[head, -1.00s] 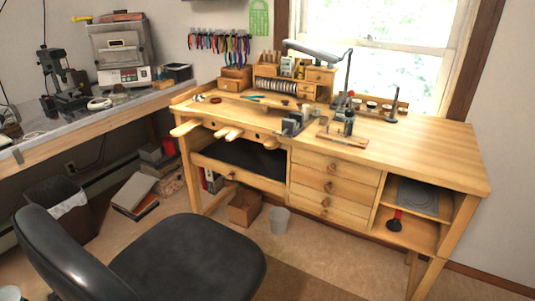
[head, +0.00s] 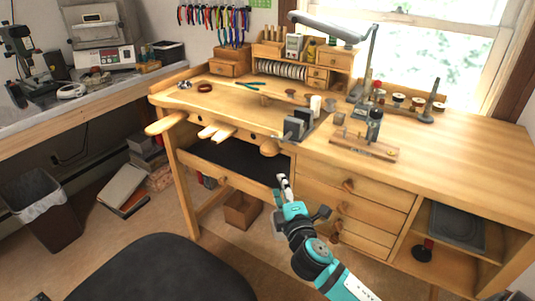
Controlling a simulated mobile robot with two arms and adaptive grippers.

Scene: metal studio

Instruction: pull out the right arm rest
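The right arm rest (head: 270,147) is a rounded wooden piece at the front edge of the wooden workbench (head: 450,150), just left of the drawer stack. A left arm rest (head: 166,122) sticks out at the bench's left end, and a forked wooden bench pin (head: 217,131) lies between them. My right gripper (head: 283,184), teal with grey fingers, is below and slightly right of the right arm rest, apart from it in the picture. It looks empty, but its finger opening is too small to judge. My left gripper is out of view.
A grey vise (head: 297,124) stands on the bench edge just right of the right arm rest. Drawers with wooden knobs (head: 348,185) are to its right. A black chair (head: 160,270) fills the lower left. A cardboard box (head: 242,210) is on the floor below.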

